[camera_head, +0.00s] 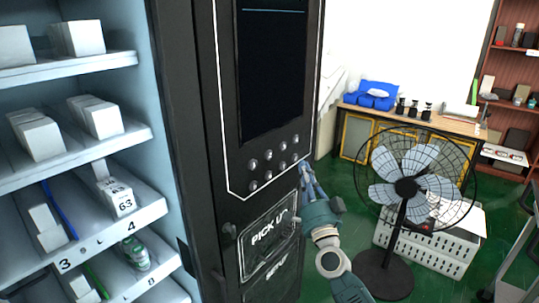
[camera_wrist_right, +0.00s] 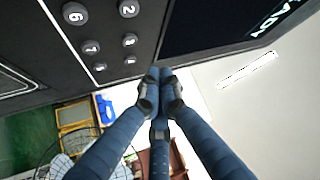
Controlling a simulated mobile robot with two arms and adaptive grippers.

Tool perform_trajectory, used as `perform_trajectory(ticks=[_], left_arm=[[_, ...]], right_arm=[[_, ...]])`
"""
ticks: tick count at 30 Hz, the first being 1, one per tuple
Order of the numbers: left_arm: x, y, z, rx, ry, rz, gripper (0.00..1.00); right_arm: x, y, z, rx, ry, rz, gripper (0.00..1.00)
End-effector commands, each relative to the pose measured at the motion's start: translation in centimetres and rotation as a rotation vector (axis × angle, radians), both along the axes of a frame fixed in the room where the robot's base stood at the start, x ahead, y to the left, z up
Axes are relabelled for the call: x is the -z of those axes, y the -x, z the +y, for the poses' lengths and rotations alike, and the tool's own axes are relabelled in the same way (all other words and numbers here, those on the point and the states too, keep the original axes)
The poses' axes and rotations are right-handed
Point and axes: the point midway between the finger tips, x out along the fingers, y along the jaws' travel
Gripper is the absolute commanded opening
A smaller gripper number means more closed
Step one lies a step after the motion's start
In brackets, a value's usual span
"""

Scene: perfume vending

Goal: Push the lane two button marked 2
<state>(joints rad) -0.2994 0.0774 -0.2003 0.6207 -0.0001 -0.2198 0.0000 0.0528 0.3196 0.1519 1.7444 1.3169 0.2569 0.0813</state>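The lane two button marked 2 (camera_wrist_right: 129,8) shows at the top of the right wrist view, next to button 6 (camera_wrist_right: 74,13). In the head view the round buttons form two rows on the black vending machine's keypad (camera_head: 273,163), their numbers too small to read. My right gripper (camera_head: 306,170) is beside the panel's right edge, right of the keypad. In the right wrist view its fingers (camera_wrist_right: 160,76) come together at the tips with nothing between them, apart from the buttons. My left gripper is out of view.
A dark screen (camera_head: 272,70) sits above the keypad, and a pick-up flap (camera_head: 268,235) below. Shelves with white boxes (camera_head: 103,117) are at the left. A standing fan (camera_head: 408,187) is on the green floor at the right, before a wooden desk (camera_head: 440,125).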

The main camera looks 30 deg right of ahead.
Motion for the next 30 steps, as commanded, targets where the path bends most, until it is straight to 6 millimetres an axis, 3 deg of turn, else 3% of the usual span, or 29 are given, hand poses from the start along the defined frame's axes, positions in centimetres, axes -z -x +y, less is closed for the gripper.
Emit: perform_trajectory(ticks=[11, 24, 30], left_arm=[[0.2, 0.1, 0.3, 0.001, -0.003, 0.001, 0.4], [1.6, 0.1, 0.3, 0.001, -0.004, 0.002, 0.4], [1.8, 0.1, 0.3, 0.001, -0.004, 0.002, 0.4]], right_arm=[[0.1, -0.8, 0.3, -0.001, -0.001, 0.0, 0.0], [0.2, -6.2, 2.6, -0.001, -0.001, 0.001, 0.0], [0.2, -7.8, 3.2, 0.0, -0.001, 0.002, 0.0]])
